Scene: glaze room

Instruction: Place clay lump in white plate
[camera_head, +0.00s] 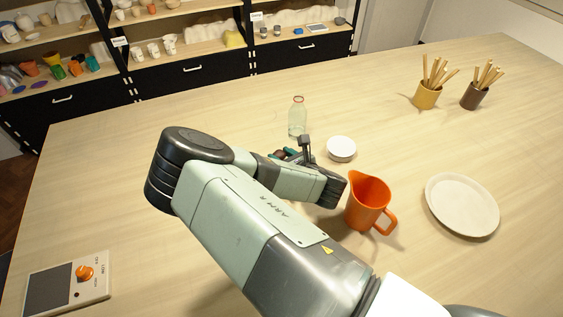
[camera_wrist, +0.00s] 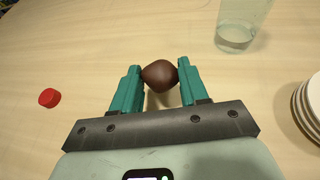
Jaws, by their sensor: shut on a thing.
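A brown clay lump (camera_wrist: 160,76) sits between the teal fingertips of my gripper (camera_wrist: 159,78), which is shut on it. A shadow shows below the lump on the table; its height above the table is hard to judge. In the head view my gripper (camera_head: 285,155) is behind my arm, left of the small white dishes, and the lump is mostly hidden. The white plate (camera_head: 462,206) lies flat and empty at the right of the table, well apart from my gripper.
An orange jug (camera_head: 369,203) stands between my gripper and the plate. Small stacked white dishes (camera_head: 341,148) and a clear glass bottle (camera_head: 297,117) are close by; a red cap (camera_wrist: 49,97) lies at left in the wrist view. Two tool cups (camera_head: 427,95) stand at the back right.

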